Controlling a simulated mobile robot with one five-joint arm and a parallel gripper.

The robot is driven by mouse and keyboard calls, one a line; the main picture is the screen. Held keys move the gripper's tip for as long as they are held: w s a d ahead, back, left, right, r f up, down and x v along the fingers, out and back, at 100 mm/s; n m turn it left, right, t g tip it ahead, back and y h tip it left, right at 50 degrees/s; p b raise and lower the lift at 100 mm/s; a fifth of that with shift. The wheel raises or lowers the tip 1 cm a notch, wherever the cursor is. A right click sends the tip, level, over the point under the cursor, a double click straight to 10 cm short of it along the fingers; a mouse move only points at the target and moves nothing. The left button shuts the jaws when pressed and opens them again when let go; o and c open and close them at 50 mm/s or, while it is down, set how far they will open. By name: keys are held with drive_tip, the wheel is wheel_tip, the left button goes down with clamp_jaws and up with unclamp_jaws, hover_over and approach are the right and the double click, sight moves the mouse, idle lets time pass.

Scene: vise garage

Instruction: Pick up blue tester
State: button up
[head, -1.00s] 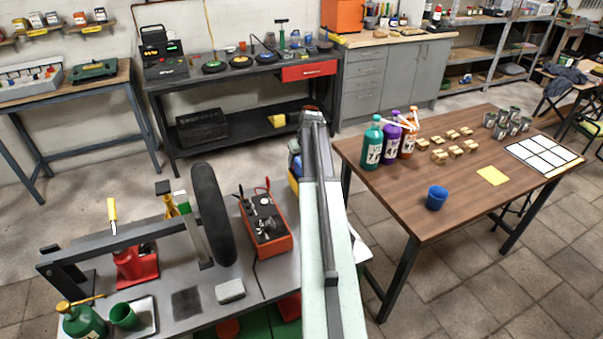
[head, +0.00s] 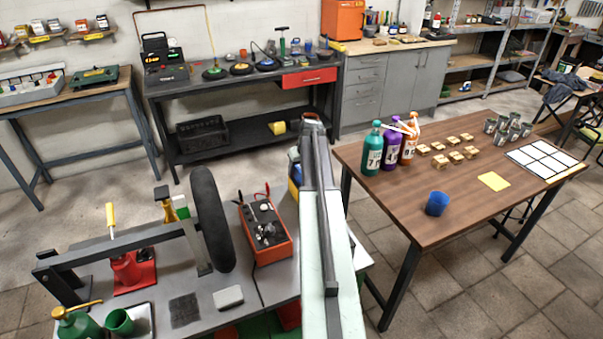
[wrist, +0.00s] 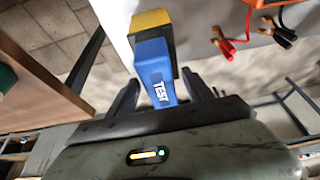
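The blue tester (wrist: 154,72) has a white TEST label and a yellow part at its far end, above a dark side. In the wrist view it stands between the fingers of my gripper (wrist: 160,84), which look spread, one on each side. Whether either finger touches it I cannot tell. In the head view the tester (head: 294,168) shows as a blue and yellow sliver at the grey bench's far right edge, mostly hidden behind my arm. My gripper is hidden there.
An orange-red box with leads (head: 265,230) stands left of the tester. A black tyre (head: 211,220) stands further left. Floor shows between table and bench.

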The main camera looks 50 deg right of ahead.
clamp_jaws()
drive_tip(key=shift+r+p, duration=0.65)
wheel_tip(320, 180, up, 3)
drive_tip(key=p, duration=0.3)
drive_tip(key=shift+r, duration=0.2)
drive_tip(key=s+d+p, duration=0.1)
drive_tip(key=s+d, duration=0.3)
drive_tip(key=s, duration=0.3)
drive_tip(key=s+d, duration=0.3)
drive_tip(key=s, duration=0.4)
wheel_tip(320, 180, up, 7)
drive_tip(key=p, duration=0.6)
drive_tip(key=shift+s, duration=0.2)
drive_tip(key=shift+d+f, duration=0.1)
